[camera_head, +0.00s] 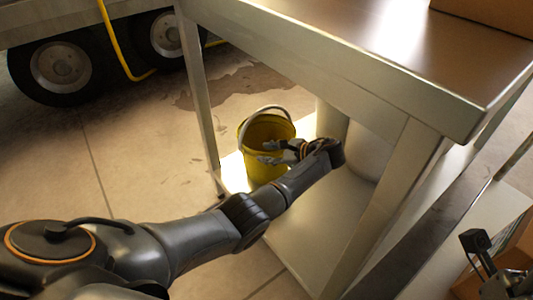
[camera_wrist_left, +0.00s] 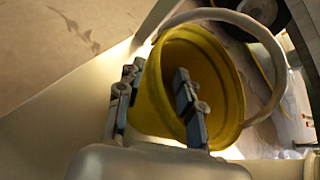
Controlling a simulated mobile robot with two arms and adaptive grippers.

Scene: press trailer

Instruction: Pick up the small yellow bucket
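The small yellow bucket (camera_head: 256,172) stands upright on the lower shelf of a metal table, its pale handle raised over the opening. My left gripper (camera_head: 272,152) reaches under the tabletop to the bucket's near right side. In the left wrist view, the bucket (camera_wrist_left: 223,85) fills the middle. There the left gripper (camera_wrist_left: 157,100) has its fingers apart, one outside the bucket wall and one across its opening. Whether either finger touches the wall is not clear. Part of my right gripper (camera_head: 477,252) shows at the lower right, away from the bucket; its opening is unclear.
The metal tabletop (camera_head: 345,35) overhangs the lower shelf (camera_head: 312,232), with table legs (camera_head: 198,95) around the reach. A pale cylindrical container (camera_head: 368,152) stands right of the bucket. A brown box (camera_head: 490,12) sits on top. Open floor (camera_head: 120,150) lies to the left.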

